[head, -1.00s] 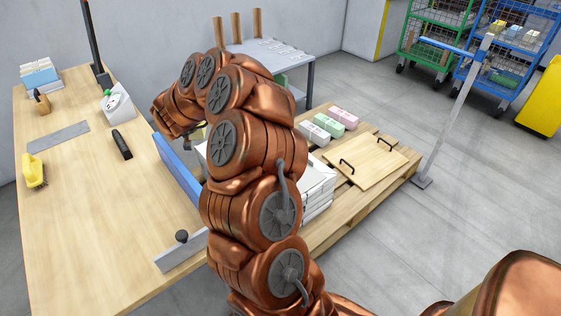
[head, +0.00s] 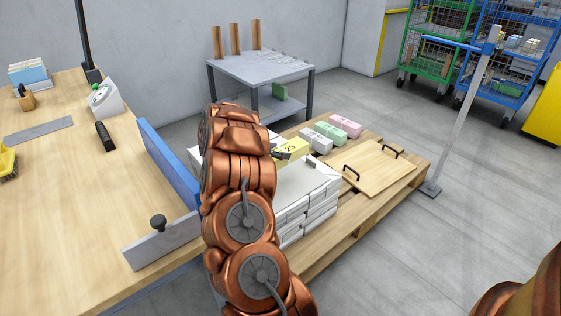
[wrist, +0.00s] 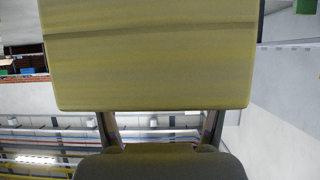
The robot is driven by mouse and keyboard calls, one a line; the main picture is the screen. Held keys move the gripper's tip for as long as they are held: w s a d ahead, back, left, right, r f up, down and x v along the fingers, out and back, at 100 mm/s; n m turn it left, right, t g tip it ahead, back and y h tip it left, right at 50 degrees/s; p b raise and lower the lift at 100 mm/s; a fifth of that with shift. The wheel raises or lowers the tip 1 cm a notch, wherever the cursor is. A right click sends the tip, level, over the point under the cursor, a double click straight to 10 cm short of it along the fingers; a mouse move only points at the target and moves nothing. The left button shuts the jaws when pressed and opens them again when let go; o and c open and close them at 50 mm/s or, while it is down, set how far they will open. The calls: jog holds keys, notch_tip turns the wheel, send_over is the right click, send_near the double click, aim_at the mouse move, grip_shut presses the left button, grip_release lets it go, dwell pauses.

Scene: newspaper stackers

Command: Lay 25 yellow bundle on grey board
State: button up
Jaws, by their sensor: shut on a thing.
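My gripper (head: 282,155) is shut on the yellow bundle (head: 294,147), which has a dark 25 on it. In the head view the bundle is above or beside the far side of the white stack; I cannot tell whether it touches anything. In the wrist view the yellow bundle (wrist: 150,55) fills the upper middle, between the two fingers. A light grey board (head: 308,180) lies on top of the stack of white bundles (head: 310,215). My arm hides the left part of this stack.
A green bundle (head: 317,139) and a pink bundle (head: 345,126) lie on the pallet (head: 350,230) behind the stack. A wooden board with two black handles (head: 372,168) lies to the right. A grey table (head: 262,68) stands behind. A blue-edged wooden workbench (head: 90,200) is at left.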

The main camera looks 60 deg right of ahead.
jog(key=shift+s+d+f, duration=0.15)
jog(key=shift+s+f, duration=0.1)
jog(key=shift+f, duration=0.05)
jog(key=shift+a+r+p, duration=0.2)
jog(key=shift+p, duration=0.7)
jog(key=shift+f, duration=4.05)
jog(key=shift+f, duration=0.6)
jog(key=o, duration=1.9)
jog(key=shift+c, duration=0.2)
jog(key=shift+v, duration=3.75)
